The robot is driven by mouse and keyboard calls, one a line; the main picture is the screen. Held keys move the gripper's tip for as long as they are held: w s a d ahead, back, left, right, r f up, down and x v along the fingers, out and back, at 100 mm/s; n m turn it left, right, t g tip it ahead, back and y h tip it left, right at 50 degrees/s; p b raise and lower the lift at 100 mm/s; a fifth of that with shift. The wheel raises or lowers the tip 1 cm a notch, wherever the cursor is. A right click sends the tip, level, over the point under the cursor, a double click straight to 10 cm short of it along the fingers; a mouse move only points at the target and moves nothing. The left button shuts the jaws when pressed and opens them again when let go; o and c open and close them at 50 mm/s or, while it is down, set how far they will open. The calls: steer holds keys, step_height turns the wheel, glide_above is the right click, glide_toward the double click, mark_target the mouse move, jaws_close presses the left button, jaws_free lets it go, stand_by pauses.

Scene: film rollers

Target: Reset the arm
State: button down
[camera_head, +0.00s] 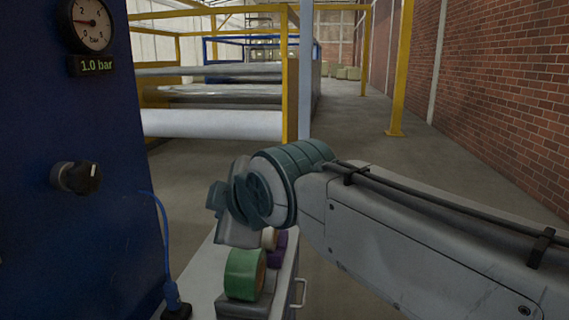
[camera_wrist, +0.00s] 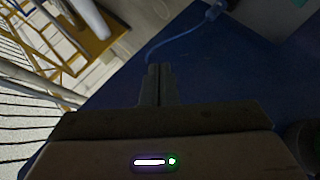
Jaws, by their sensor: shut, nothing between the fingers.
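My arm reaches in from the right in the head view, and its wrist hangs over the small grey cabinet (camera_head: 205,290). In the wrist view my gripper (camera_wrist: 159,68) is shut and empty, its two fingers side by side. The fingers point toward the blue machine panel (camera_wrist: 225,70), with a blue cable (camera_wrist: 185,38) beyond the tips. In the head view the fingertips cannot be made out clearly.
The blue panel (camera_head: 70,200) stands close on the left with a pressure gauge (camera_head: 90,24) reading 1.0 bar and a black knob (camera_head: 76,177). A green tape roll (camera_head: 241,274) and a purple roll (camera_head: 277,250) sit on the cabinet. Yellow posts (camera_head: 401,70) and film rollers (camera_head: 213,124) stand behind. Floor at right is clear.

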steer(key=d+f+m+g+h+p, duration=0.3)
steer(key=d+f+m+h, duration=0.2)
steer(key=d+f+m, duration=0.7)
steer(key=s+d+f+m+g+p, duration=0.1)
steer(key=s+d+f+m, duration=0.2)
steer(key=d, duration=0.3)
steer(key=s+d+f+m+g+h+p, duration=0.1)
steer(key=s+d+f+m+g, duration=0.1)
steer(key=s+d, duration=0.4)
steer(key=shift+s+f+m+g+h, duration=0.3)
steer(key=shift+f+m, duration=0.6)
steer(key=shift+m, duration=0.2)
